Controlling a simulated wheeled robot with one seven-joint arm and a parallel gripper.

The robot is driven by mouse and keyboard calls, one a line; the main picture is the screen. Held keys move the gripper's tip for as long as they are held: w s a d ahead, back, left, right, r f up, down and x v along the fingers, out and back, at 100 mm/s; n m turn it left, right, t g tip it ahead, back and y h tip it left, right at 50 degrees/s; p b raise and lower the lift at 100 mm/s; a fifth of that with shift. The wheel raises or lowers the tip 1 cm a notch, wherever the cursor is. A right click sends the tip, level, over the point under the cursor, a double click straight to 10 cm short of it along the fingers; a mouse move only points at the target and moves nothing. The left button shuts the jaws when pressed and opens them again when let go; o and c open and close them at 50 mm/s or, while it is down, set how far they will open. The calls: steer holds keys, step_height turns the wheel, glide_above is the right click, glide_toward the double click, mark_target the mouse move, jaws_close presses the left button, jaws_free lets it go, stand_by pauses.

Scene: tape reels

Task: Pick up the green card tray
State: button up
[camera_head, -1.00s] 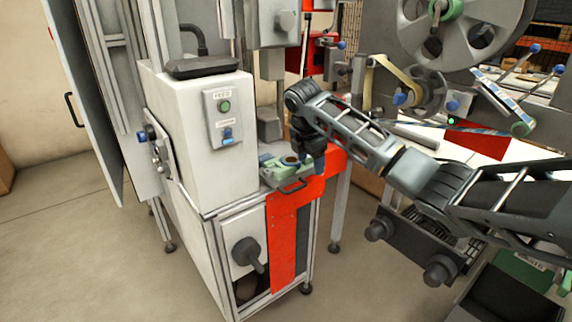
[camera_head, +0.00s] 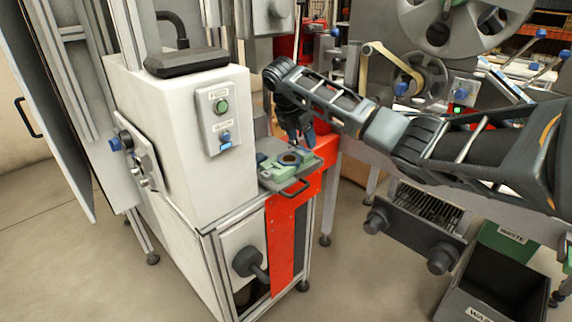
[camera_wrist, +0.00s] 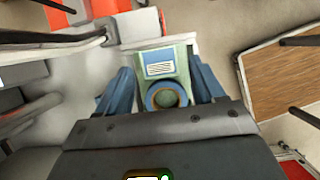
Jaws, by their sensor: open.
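The green card tray (camera_head: 283,173) sits on the small ledge of the white machine, beside the red panel. In the wrist view the tray (camera_wrist: 184,66) carries a blue-and-white label and a round blue ring with a tan inner edge. My gripper (camera_head: 301,140) hangs just above and behind the tray in the head view. In the wrist view my gripper (camera_wrist: 163,88) is open, with one blue finger on each side of the tray. I cannot tell whether the fingers touch it.
A black bin (camera_head: 500,290) stands on the floor at the right. The floor in front is clear.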

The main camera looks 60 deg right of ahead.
mark_target(304, 150)
steer(key=x, duration=0.5)
steer(key=shift+w+a, duration=0.1)
steer(key=shift+w, duration=0.05)
steer(key=shift+c, duration=0.2)
steer(key=c, duration=0.9)
